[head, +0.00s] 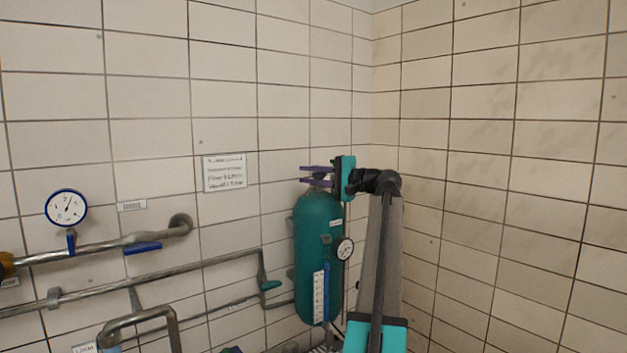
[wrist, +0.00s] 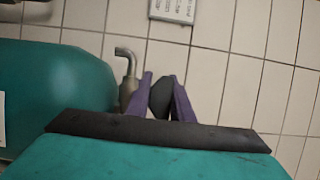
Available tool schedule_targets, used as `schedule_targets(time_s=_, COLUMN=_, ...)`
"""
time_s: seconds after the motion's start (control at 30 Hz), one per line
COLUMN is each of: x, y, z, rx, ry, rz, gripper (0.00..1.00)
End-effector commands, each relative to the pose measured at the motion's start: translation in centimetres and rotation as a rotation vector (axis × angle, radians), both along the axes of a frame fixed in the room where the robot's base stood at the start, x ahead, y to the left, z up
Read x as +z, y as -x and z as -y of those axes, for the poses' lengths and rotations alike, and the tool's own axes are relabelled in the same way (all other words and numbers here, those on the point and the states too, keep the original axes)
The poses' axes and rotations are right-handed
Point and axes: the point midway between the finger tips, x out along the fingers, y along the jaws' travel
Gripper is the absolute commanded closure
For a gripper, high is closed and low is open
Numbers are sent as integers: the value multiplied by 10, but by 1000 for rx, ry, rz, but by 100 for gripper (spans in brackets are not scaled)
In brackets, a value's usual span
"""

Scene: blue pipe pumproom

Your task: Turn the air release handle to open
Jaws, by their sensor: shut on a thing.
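A green tank (head: 312,225) stands upright against the wall near the corner; its rounded side fills the left of the wrist view (wrist: 60,90). My gripper (head: 302,174) is at the tank's top, its two purple fingers pointing left. In the wrist view my gripper (wrist: 160,76) is shut on a dark rounded piece (wrist: 160,98), which appears to be the air release handle. A metal fitting with a bent grey pipe (wrist: 127,72) is beside the left finger. Most of the handle is hidden by my fingers, and I cannot tell how far it is turned.
Grey pipes (head: 190,267) run along the left wall, with a blue-rimmed gauge (head: 66,207) and blue lever (head: 142,248). A white sign (head: 224,172) hangs left of the tank. The right wall is bare tile.

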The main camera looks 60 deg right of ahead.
Motion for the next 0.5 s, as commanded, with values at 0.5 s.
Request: schedule_targets(time_s=0.5, x=-4, y=1, z=-5, rx=44, ry=-2, rz=-8, gripper=100)
